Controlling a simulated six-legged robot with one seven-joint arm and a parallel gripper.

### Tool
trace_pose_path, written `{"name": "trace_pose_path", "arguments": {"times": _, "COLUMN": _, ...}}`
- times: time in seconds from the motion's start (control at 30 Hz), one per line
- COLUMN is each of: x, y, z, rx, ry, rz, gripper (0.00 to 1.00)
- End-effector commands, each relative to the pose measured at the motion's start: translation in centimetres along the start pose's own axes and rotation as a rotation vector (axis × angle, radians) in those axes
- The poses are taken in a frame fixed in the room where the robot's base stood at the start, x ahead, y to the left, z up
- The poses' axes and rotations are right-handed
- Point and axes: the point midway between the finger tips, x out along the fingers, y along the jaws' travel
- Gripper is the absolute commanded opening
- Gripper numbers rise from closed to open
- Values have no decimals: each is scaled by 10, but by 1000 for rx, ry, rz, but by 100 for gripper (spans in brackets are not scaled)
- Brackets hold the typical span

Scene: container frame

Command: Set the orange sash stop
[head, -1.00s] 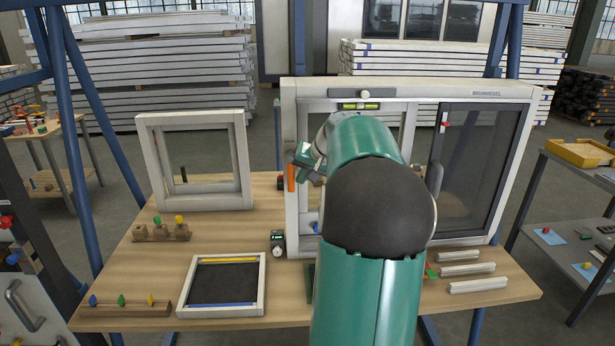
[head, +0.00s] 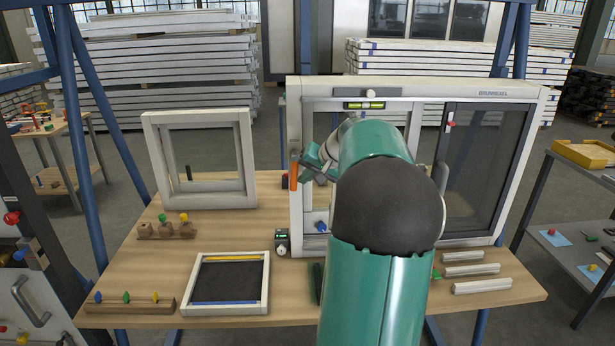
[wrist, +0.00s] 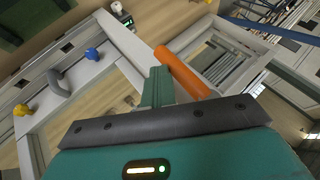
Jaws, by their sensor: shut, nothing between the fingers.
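The orange sash stop (head: 293,176) is a short bar upright on the left side post of the large pale window frame (head: 297,110). In the wrist view the orange stop (wrist: 183,72) lies slantwise just right of my fingertips. My gripper (head: 309,158) is beside the stop's upper part, on its right in the head view. In the wrist view my gripper (wrist: 157,82) has its green fingers together with nothing between them. The fingers look very close to the stop; I cannot tell whether they touch. My arm hides the middle of the window.
A dark sliding sash (head: 485,160) with a red knob fills the window's right side. A small gauge (head: 281,242) stands at its lower left. A small empty frame (head: 250,165) and a dark-centred tray (head: 265,290) are on the bench. White bars (head: 480,286) lie at right.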

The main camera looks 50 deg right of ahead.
Motion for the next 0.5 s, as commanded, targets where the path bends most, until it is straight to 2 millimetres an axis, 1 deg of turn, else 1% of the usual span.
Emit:
{"name": "trace_pose_path", "arguments": {"times": 0.27, "x": 9, "y": -5, "z": 4, "rx": 86, "ry": 2, "rz": -162, "gripper": 0}}
{"name": "trace_pose_path", "arguments": {"times": 0.5, "x": 17, "y": -13, "z": 8, "rx": 192, "ry": 7, "rz": -365, "gripper": 0}}
